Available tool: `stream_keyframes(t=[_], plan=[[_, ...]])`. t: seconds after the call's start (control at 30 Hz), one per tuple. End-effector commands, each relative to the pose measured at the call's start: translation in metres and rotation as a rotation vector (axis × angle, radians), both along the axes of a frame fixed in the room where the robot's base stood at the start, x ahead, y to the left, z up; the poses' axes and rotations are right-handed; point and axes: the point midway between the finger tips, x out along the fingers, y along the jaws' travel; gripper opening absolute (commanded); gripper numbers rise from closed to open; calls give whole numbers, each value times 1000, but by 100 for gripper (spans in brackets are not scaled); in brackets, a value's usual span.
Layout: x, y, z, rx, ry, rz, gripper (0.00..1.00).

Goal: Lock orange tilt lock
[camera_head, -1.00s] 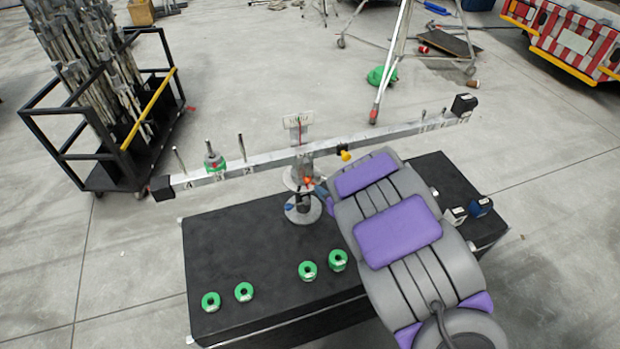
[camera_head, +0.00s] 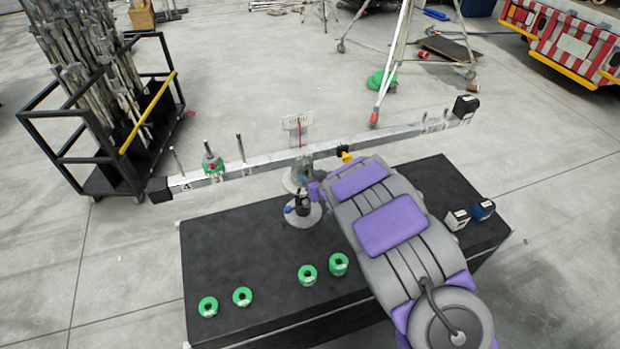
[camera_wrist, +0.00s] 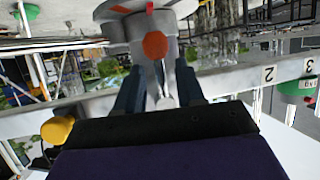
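The orange tilt lock is a round orange knob (camera_wrist: 155,45) on a grey metal part, near the top centre of the wrist view. My gripper (camera_wrist: 158,76) is open, its two dark blue fingers apart on either side of a pale metal piece below the knob. The knob sits just beyond the fingertips; contact cannot be told. In the head view, my arm reaches to the post under the balance beam (camera_head: 260,162) and hides the knob and most of the gripper. The post stands on a round base (camera_head: 302,216).
The base stands on a black table (camera_head: 240,260) with several green ring weights (camera_head: 308,275) at its front. A yellow knob (camera_head: 346,157) sits on the beam, also at left in the wrist view (camera_wrist: 57,130).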

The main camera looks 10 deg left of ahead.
Motion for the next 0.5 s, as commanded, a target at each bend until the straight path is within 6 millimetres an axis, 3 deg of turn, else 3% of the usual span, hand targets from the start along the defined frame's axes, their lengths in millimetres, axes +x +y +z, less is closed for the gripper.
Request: stream_keyframes(t=[0.13, 0.5], plan=[[0, 0, 0, 0, 0, 0, 38], [0, 0, 0, 0, 0, 0, 3]])
